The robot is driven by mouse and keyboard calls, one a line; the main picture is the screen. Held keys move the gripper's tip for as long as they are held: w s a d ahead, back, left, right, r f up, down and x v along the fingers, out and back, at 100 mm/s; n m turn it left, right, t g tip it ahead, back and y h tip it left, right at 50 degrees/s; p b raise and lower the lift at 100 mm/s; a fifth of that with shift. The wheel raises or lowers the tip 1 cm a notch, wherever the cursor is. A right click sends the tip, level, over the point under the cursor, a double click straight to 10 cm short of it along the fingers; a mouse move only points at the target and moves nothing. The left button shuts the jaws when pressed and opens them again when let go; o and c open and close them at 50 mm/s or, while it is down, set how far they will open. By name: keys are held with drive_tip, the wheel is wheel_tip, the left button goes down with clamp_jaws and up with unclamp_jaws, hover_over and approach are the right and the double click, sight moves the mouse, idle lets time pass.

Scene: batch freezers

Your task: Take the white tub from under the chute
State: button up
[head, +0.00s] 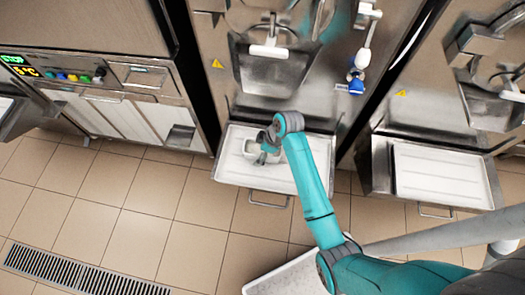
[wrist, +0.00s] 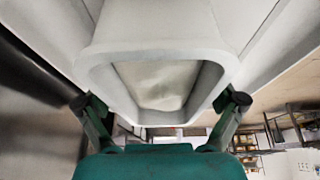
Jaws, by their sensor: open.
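The white tub (wrist: 158,45) fills the middle of the wrist view, with its rectangular rim towards the camera and something whitish inside. In the head view the tub (head: 251,149) is small, on the white tray below the middle machine's chute (head: 268,72), and partly hidden by my wrist. My gripper (head: 266,146) is at the tub. In the wrist view the two fingers of my gripper (wrist: 160,103) are spread, one on each side of the tub's rim. Whether they touch it I cannot tell.
The white tray (head: 226,168) sits on a steel shelf with a front handle. A similar tray (head: 445,175) stands at the right machine. A control panel with buttons (head: 75,77) is at the left. Tiled floor (head: 150,215) is clear in front, with a drain grate (head: 80,270).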

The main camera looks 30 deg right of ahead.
drive_tip(key=shift+f, duration=0.1)
drive_tip(key=c, duration=1.4)
